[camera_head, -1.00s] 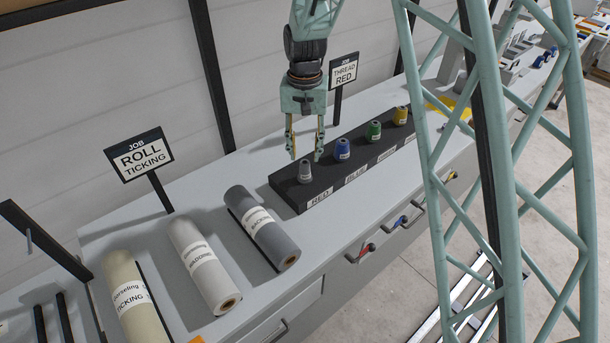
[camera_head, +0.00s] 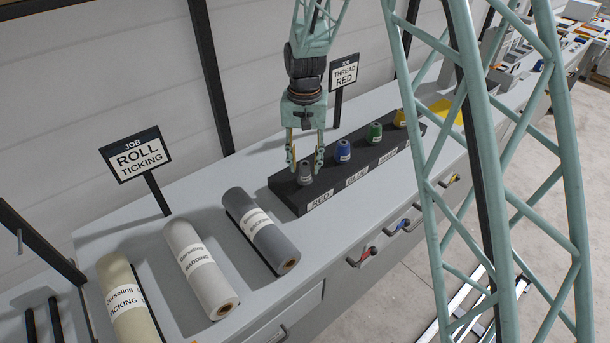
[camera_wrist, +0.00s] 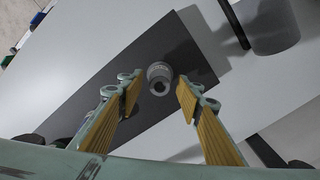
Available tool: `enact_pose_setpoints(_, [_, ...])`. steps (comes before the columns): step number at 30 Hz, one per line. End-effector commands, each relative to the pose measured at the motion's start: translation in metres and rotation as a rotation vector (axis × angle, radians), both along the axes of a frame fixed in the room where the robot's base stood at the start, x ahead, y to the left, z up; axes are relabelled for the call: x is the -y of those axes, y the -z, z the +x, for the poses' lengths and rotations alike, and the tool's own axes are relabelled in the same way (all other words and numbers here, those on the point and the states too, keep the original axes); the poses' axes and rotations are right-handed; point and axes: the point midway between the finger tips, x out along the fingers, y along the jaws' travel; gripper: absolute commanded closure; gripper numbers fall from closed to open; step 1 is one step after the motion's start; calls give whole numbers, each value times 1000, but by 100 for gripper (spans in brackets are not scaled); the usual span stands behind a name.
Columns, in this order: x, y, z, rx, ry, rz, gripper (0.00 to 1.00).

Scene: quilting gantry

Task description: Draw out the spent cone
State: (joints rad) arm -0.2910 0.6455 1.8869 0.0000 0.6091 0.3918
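The spent cone (camera_head: 304,174) is a small grey cone. It stands upright on the dark thread rack (camera_head: 375,163), at the end labelled RED. My gripper (camera_head: 305,167) points down over it, open, with a fingertip on either side of the cone. In the wrist view the grey cone (camera_wrist: 159,77) lies just beyond the yellow-padded fingertips of my gripper (camera_wrist: 155,90), between their lines, with gaps showing on both sides. I cannot tell whether either finger touches it.
Blue (camera_head: 343,151), green (camera_head: 374,133) and yellow (camera_head: 400,118) cones stand further along the rack. Rolls of ticking (camera_head: 130,300), wadding (camera_head: 200,268) and a grey one (camera_head: 262,231) lie left. A THREAD RED sign (camera_head: 343,72) stands behind the rack. A teal lattice frame (camera_head: 490,180) rises at right.

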Motion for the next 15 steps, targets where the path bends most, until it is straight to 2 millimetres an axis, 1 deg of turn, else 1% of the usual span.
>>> enact_pose_setpoints(1, [0,0,0,0,0,0,67])
enact_pose_setpoints(2, [0,0,0,0,0,0,70])
enact_pose_setpoints(10, [0,0,0,0,0,0,94])
enact_pose_setpoints(15, [0,-1,0,0,0,0,95])
